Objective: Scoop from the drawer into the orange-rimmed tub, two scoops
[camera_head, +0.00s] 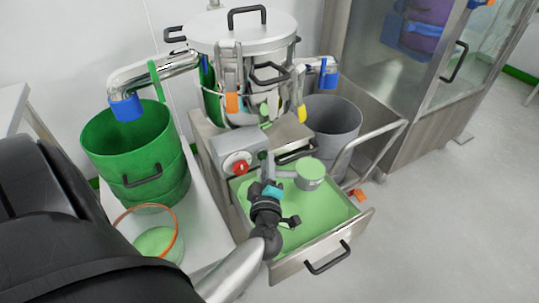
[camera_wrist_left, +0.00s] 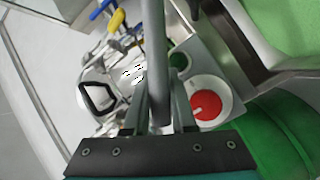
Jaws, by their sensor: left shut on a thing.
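The open steel drawer (camera_head: 318,252) holds light-green powder (camera_head: 315,213). A grey scoop (camera_head: 312,183) with a round cup is over the powder, and green powder shows level in the cup. My left gripper (camera_head: 269,174) is shut on the scoop's handle, to the left of the cup. In the left wrist view the grey handle (camera_wrist_left: 156,60) runs up between the fingers; the cup is out of that view. The clear orange-rimmed tub (camera_head: 176,238) stands at lower left with green powder in it. My right gripper is not in view.
A green bin (camera_head: 130,165) stands behind the tub on a white bench (camera_head: 205,215). The machine's red knob (camera_head: 240,167) is close to my left gripper; it also shows in the wrist view (camera_wrist_left: 208,105). A grey bin (camera_head: 335,118) stands behind the drawer. Floor at right is clear.

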